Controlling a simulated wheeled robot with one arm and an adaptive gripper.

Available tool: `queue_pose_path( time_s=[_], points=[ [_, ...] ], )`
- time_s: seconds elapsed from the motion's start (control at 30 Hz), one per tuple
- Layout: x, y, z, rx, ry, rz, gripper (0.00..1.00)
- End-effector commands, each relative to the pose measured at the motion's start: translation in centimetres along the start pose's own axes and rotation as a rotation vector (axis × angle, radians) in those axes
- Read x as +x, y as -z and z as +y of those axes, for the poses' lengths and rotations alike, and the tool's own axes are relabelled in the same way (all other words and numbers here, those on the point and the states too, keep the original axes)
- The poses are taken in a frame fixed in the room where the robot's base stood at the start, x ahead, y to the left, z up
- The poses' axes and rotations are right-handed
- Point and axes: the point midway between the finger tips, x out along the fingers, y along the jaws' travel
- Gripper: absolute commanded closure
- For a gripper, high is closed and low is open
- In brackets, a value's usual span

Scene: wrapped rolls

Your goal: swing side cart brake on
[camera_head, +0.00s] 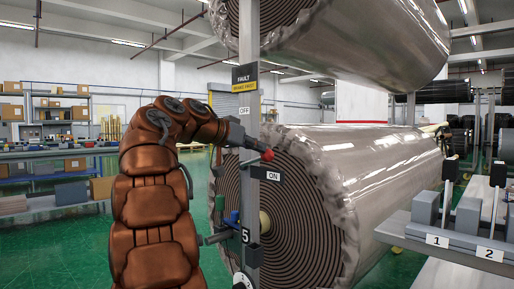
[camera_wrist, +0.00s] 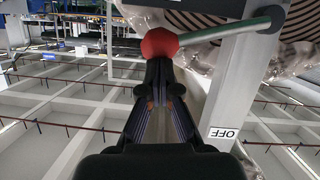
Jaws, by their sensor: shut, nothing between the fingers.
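A grey upright post (camera_head: 249,60) carries an OFF label (camera_head: 243,110) above and an ON label (camera_head: 273,176) below. A brake lever with a red ball knob (camera_head: 267,155) sits between the labels, nearer ON.
A FAULT / BRAKE FREE sign (camera_head: 245,77) is on the post, and a number 5 plate (camera_head: 245,236) is low on it. Large wrapped rolls (camera_head: 375,165) stand close behind. Other stations marked 1 (camera_head: 437,241) and 2 (camera_head: 490,254) are at right. Green floor is open at left.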

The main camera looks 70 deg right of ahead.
Motion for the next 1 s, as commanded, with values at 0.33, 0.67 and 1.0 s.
queue_pose_path(
  time_s=[0.33, 0.67, 1.0],
  points=[
    [-1.1, 1.2, 0.0, -0.001, 0.003, 0.002, 1.00],
    [-5.6, 3.0, 0.0, -0.002, 0.010, 0.003, 1.00],
    [-11.6, 3.0, 0.0, -0.001, 0.006, 0.002, 1.00]
  ],
)
